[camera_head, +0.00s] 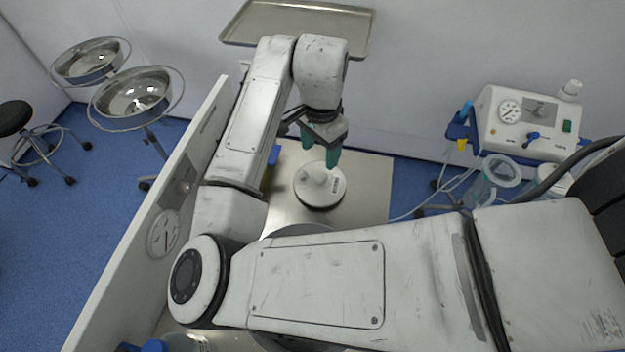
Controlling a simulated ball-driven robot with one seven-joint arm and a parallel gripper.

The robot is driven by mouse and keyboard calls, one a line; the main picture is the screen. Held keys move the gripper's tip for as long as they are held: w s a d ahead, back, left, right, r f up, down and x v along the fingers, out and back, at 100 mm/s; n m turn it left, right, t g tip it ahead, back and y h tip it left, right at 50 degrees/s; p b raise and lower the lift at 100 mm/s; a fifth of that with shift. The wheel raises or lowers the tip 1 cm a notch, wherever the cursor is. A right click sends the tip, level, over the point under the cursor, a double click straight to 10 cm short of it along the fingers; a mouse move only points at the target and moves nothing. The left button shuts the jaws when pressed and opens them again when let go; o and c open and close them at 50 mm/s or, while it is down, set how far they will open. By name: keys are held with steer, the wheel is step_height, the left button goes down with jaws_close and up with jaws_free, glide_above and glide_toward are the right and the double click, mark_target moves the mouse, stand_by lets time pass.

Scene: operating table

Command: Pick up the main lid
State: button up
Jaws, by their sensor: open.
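A round white lid (331,192) with a raised knob and small dark print lies on the metal table top, near the middle of the view. I take it to be the main lid. My gripper (319,160) has green fingertips pointing down. It is open and stands just above the lid's far side, close to the knob. I cannot tell whether the fingertips touch the knob. My arm comes from the right and hides much of the near table.
The metal table (372,185) has bare room right of the lid. A white panel (150,225) walls its left side. A metal tray (232,38) stands behind. A white suction machine (515,115) is at the right. Steel basins (138,98) stand at the left.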

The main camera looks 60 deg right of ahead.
mark_target(319, 175)
step_height(319, 175, down, 3)
steer(key=shift+f, duration=0.2)
steer(key=shift+f+p, duration=0.9)
steer(key=shift+f, duration=1.85)
jaws_close()
